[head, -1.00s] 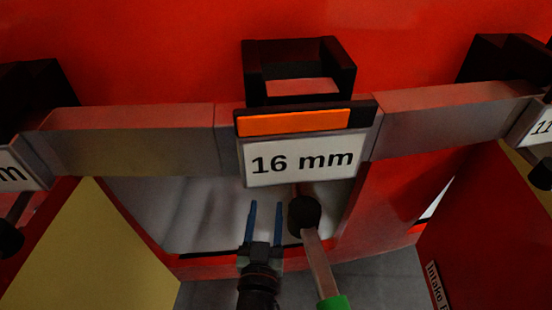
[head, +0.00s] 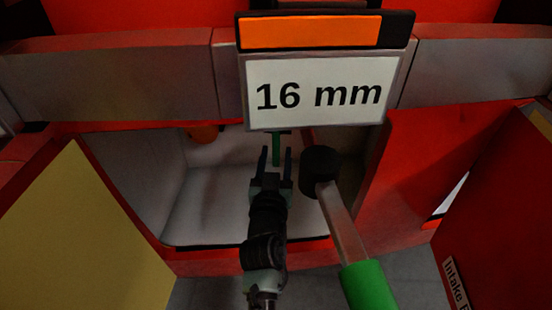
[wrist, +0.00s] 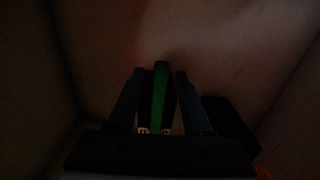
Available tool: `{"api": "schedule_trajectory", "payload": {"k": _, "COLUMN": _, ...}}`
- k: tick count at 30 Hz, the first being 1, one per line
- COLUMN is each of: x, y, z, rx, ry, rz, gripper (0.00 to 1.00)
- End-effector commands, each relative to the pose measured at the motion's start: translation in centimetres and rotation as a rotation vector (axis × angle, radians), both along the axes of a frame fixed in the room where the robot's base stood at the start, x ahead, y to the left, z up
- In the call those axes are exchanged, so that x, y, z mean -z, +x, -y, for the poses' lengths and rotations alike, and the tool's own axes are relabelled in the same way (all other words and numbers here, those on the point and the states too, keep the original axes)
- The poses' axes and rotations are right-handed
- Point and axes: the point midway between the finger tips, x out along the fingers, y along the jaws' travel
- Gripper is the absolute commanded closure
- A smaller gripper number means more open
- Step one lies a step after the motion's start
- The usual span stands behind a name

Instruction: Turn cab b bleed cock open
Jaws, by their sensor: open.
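A narrow green handle (head: 276,150) shows inside the pale recess, just below the "16 mm" sign; its upper end is hidden behind the sign. No label marks it as the cab b bleed cock. My gripper (head: 275,160) reaches into the recess with its two dark blue fingers apart. In the wrist view the green handle (wrist: 160,95) stands upright between the open fingers of my gripper (wrist: 160,75). It looks apart from both fingers, but the picture is dark.
A grey rail with the "16 mm" sign (head: 318,92) crosses above the gripper. A lever with a black knob (head: 320,172) and green grip (head: 368,286) stands close to its right. Yellow (head: 85,225) and red (head: 500,210) panels flank the recess. An orange-red part (head: 203,132) shows at the back left.

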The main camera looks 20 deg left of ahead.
Motion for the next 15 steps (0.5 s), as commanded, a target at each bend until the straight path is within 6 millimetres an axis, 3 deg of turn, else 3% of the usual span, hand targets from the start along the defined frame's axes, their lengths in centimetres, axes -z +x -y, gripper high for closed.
{"api": "schedule_trajectory", "payload": {"k": 7, "x": -0.03, "y": 0.04, "z": 0.0, "rx": 0.0, "ry": 0.0, "rz": 0.0, "gripper": 0.5}}
{"api": "schedule_trajectory", "payload": {"k": 15, "x": -0.02, "y": 0.02, "z": 0.01, "rx": 0.0, "ry": -0.001, "rz": 0.0, "gripper": 0.99}}
